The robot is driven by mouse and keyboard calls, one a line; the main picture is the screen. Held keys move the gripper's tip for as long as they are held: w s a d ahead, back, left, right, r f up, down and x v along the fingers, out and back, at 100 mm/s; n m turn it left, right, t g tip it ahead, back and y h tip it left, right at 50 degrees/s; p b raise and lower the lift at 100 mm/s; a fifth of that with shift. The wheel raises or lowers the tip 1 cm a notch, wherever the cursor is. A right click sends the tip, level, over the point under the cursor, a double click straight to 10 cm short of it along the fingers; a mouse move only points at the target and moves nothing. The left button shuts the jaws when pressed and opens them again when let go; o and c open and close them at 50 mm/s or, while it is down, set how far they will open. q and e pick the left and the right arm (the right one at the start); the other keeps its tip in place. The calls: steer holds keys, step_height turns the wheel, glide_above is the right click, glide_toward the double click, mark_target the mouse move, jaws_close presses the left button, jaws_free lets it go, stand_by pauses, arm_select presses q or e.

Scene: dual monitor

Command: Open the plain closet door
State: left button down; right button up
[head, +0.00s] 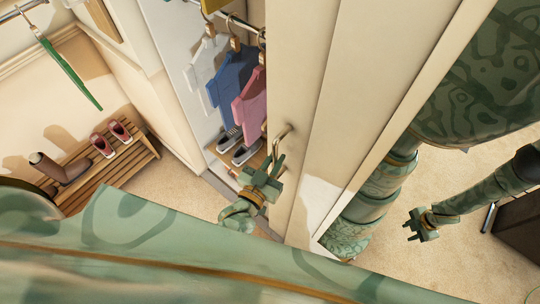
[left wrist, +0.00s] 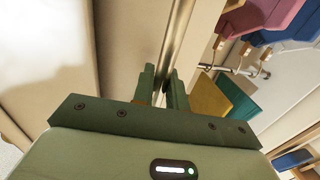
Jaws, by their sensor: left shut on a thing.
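The plain cream closet door (head: 300,90) stands ajar, with clothes showing through the opening on its left. Its slim metal handle (head: 286,133) is on the side by the opening. My left gripper (head: 273,165) is at the lower part of this handle. In the left wrist view, the fingers (left wrist: 166,85) close around the handle bar (left wrist: 178,45), and their tips partly hide it. Another green gripper (head: 415,228) shows at the right, apart from the door.
Inside the closet, several garments (head: 235,80) hang above shoes (head: 241,150). A slatted wooden bench (head: 120,165) with shoes and a boot stands at the left. Bare carpet (head: 165,185) lies between bench and closet. A dark piece of furniture (head: 518,225) is at the far right.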

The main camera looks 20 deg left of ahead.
steer(key=shift+d, duration=0.1)
arm_select(q)
steer(key=c, duration=1.5)
jaws_free()
arm_select(e)
steer(key=shift+d, duration=0.25)
arm_select(q)
steer(key=shift+a, duration=0.1)
